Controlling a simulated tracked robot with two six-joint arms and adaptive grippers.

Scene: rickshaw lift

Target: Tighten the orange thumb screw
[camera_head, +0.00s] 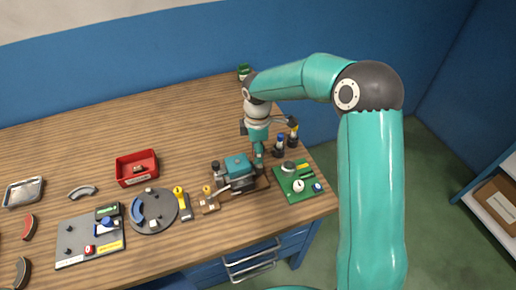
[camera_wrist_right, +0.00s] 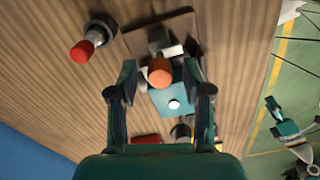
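The orange thumb screw (camera_wrist_right: 160,72) shows as a round orange head in the right wrist view, beside the teal block of a small fixture (camera_wrist_right: 168,100). In the head view this teal-topped fixture (camera_head: 238,166) sits near the table's right end; I cannot make out the orange screw there. My right gripper (camera_head: 259,163) points down at the fixture's right side. In the right wrist view its two fingers (camera_wrist_right: 163,68) are spread, with the orange head between them in the picture and gaps on both sides. I cannot tell the height between them. My left gripper is not in view.
A red-topped post (camera_wrist_right: 82,51) stands near the fixture. A green board (camera_head: 297,186) and dark bottles (camera_head: 279,148) are close to the right gripper. A grey round plate (camera_head: 160,222), a red bin (camera_head: 124,172) and a grey board (camera_head: 75,253) lie leftward. The table's back is mostly clear.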

